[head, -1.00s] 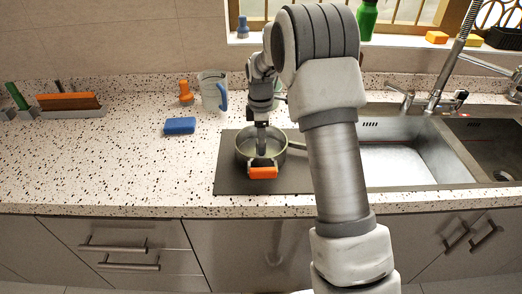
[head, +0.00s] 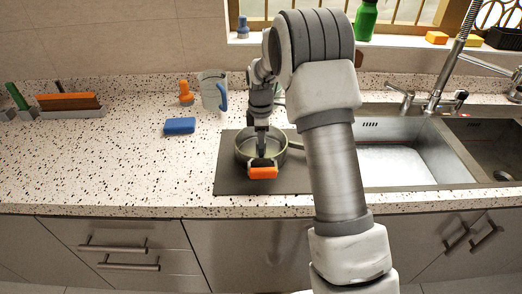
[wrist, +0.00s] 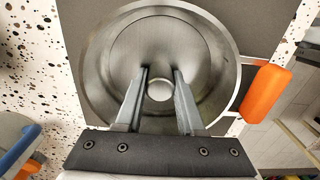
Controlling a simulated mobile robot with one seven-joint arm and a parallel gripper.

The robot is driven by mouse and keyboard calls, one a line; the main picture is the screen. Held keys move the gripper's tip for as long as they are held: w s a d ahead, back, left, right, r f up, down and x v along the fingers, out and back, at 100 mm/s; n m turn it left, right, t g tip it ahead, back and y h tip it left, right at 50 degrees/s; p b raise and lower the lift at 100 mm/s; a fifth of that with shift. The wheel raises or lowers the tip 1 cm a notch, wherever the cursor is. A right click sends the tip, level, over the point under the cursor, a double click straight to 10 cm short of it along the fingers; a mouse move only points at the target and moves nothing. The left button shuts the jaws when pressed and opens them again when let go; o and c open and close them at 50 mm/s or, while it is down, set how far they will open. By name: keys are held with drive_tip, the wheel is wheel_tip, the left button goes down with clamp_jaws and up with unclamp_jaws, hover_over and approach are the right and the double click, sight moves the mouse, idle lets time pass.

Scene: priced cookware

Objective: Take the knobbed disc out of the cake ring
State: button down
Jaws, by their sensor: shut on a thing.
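The cake ring (head: 238,155) is a round grey metal wall on a dark mat in the head view. Its rim (wrist: 88,75) fills much of the wrist view. The knobbed disc (wrist: 190,50) is a grey metal plate inside the ring, with a small round knob (wrist: 160,90) at its middle. My gripper (wrist: 161,74) reaches down into the ring, its two fingers on either side of the knob, shut on it. In the head view my gripper (head: 262,152) hides part of the disc. I cannot tell whether the disc is lifted.
The dark mat (head: 228,182) lies left of the sink (head: 400,165). A blue sponge (head: 180,125), a jug (head: 213,90) and an orange-topped item (head: 185,92) stand behind left. The left counter is largely clear.

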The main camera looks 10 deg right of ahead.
wheel_tip(320, 180, up, 9)
drive_tip(key=shift+r, duration=0.55)
idle(0.5)
